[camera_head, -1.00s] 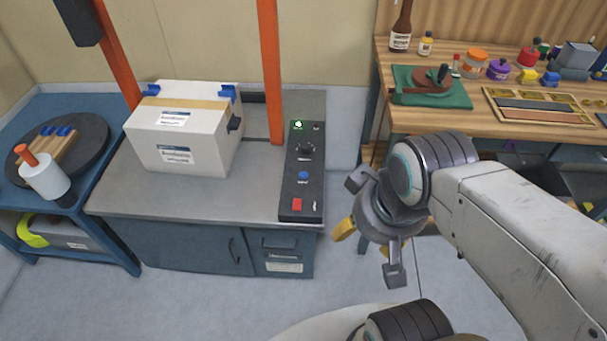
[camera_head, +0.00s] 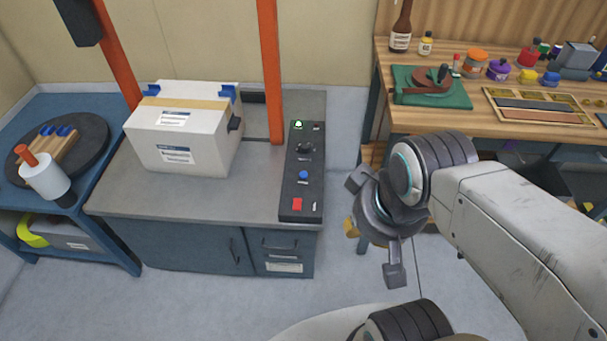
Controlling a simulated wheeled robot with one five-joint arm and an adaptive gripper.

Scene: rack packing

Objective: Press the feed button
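A black control panel (camera_head: 291,185) lies on the right end of the grey-topped cabinet. It carries a blue button (camera_head: 303,175), a red button (camera_head: 297,204), a black knob (camera_head: 304,148) and a lit green lamp (camera_head: 298,124). The labels are too small to read, so I cannot tell which one is the feed button. My gripper (camera_head: 374,228) is right of the panel, apart from it and near the front of the cabinet. Its two dark fingers are spread wide with nothing between them. A yellow piece (camera_head: 351,228) shows beside it, partly hidden.
A white taped carton (camera_head: 185,140) sits on the cabinet top (camera_head: 235,200), left of the panel. An orange upright (camera_head: 270,70) stands just behind the panel. A wooden workbench (camera_head: 450,120) with jars and tools is at the right; a blue cart (camera_head: 95,190) is at the left.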

